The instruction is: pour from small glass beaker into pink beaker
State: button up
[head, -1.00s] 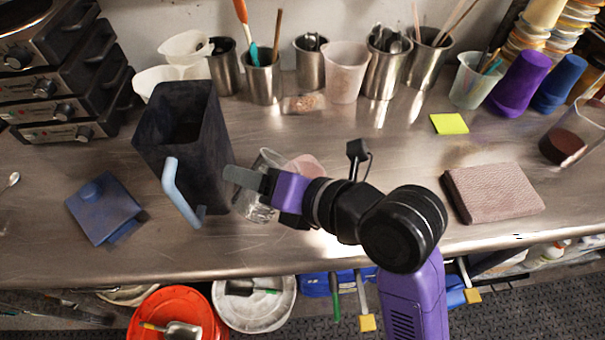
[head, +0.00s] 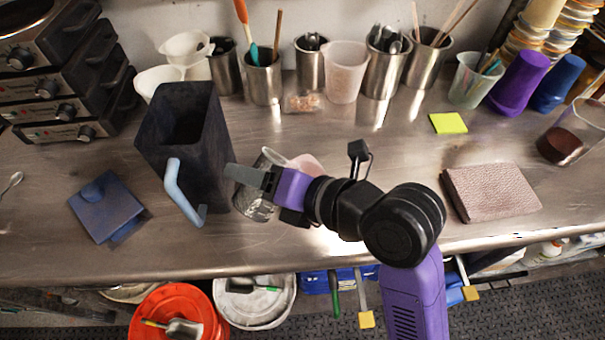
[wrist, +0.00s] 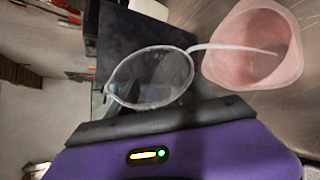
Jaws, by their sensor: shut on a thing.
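My gripper (head: 252,178) is shut on the small glass beaker (head: 251,205), held tilted above the bench. In the wrist view the clear beaker (wrist: 150,80) shows its oval rim just beyond the fingers. The pink beaker (head: 308,166) stands on the bench to its right, partly hidden by my gripper and arm in the head view. In the wrist view the pink beaker (wrist: 238,65) is open towards me, beside the glass rim. A thin pale strand arcs from the glass rim into the pink beaker and looks like poured liquid. The fill levels are unclear.
A tall dark pitcher (head: 187,145) with a light blue handle stands close left of the glass beaker. Metal cups and a pale beaker (head: 345,70) line the back. A folded cloth (head: 490,190) lies right; bare bench surrounds a yellow note (head: 449,123).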

jog(key=shift+f+m+g+y+p, duration=0.3)
jog(key=shift+m+y+p, duration=0.1)
jog(key=shift+m+p, duration=0.15)
dwell(2.1)
jog(key=shift+r+m+p, duration=0.25)
jog(key=shift+p, duration=0.35)
dwell(0.7)
jog(key=shift+f, duration=0.15)
